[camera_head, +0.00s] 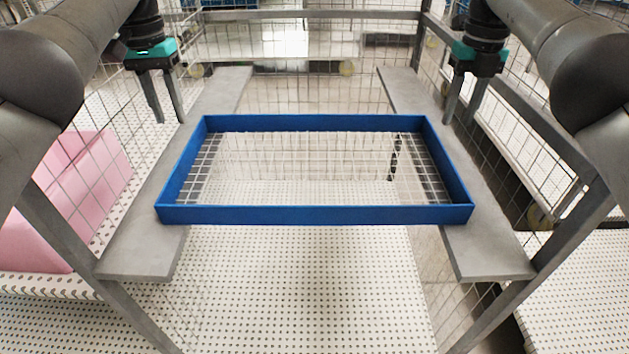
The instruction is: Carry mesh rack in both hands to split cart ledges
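The mesh rack (315,215) has a blue rectangular frame with a wire mesh bottom. It lies level across the two grey cart ledges, its left end on the left ledge (142,250) and its right end on the right ledge (487,253). My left gripper (168,112) is open and empty, above and beyond the rack's far left corner, fingers pointing down. My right gripper (462,112) is open and empty, above and beyond the far right corner. Neither gripper appears to touch the rack.
Wire mesh panels and grey frame posts (560,140) enclose the cart at the sides and back. A pink foam block (65,200) lies on a white perforated surface at the left. Between the ledges is an open gap, with a white perforated surface (300,290) below.

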